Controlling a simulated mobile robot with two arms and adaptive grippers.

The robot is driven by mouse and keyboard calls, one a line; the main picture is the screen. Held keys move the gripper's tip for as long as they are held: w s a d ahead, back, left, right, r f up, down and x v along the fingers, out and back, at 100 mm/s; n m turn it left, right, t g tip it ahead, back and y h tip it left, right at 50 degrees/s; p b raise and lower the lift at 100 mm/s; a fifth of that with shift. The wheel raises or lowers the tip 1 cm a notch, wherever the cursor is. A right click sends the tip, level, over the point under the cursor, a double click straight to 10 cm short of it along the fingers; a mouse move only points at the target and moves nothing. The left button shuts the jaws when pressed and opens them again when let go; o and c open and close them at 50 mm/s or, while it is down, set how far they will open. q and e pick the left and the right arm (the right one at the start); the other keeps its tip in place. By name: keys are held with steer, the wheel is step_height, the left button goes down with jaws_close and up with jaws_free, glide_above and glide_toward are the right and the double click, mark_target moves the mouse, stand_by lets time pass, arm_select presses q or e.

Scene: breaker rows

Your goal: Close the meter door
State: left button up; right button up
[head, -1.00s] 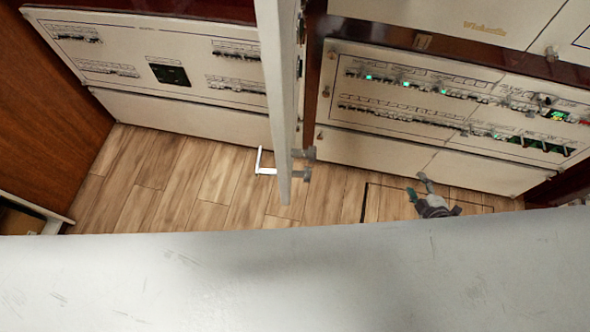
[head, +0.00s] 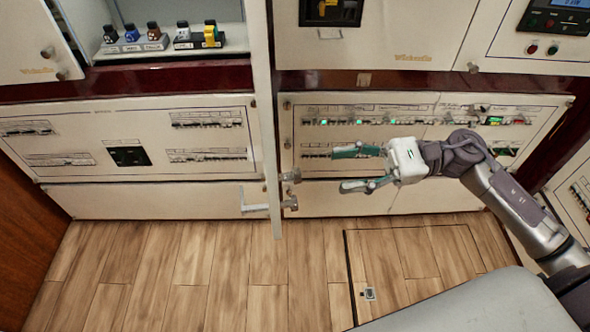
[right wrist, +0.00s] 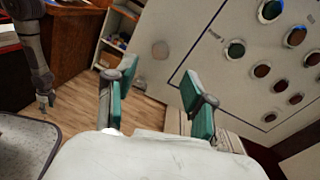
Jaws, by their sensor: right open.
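One open cabinet door (head: 262,110), pale and seen almost edge-on, stands out from the cabinets in the middle of the head view; I take it as the meter door, though no label on it shows. Metal latch parts (head: 290,177) show by its lower end. My right gripper (head: 348,169) is open and empty, to the right of the door and apart from it, its green-padded fingers pointing left. It also shows in the right wrist view (right wrist: 158,80), with nothing between the fingers. An arm at the left of that view ends in a small gripper (right wrist: 45,100), probably my left; its jaws are unclear.
Breaker panels (head: 400,108) line the wall behind my right arm, with another panel (head: 130,145) left of the door. An open compartment (head: 165,45) with coloured terminals is at upper left. The wooden floor (head: 200,270) is clear, with a hatch outline (head: 420,260).

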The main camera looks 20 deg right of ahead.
mark_target(296, 176)
steer(key=a+p, duration=0.1)
steer(key=a, duration=0.4)
steer(key=w+a+p, duration=0.1)
steer(key=a, duration=0.2)
steer(key=shift+r+p, duration=0.2)
steer(key=shift+p, duration=0.15)
steer(key=shift+w+a+f, duration=0.1)
steer(key=shift+a, duration=0.4)
jaws_close()
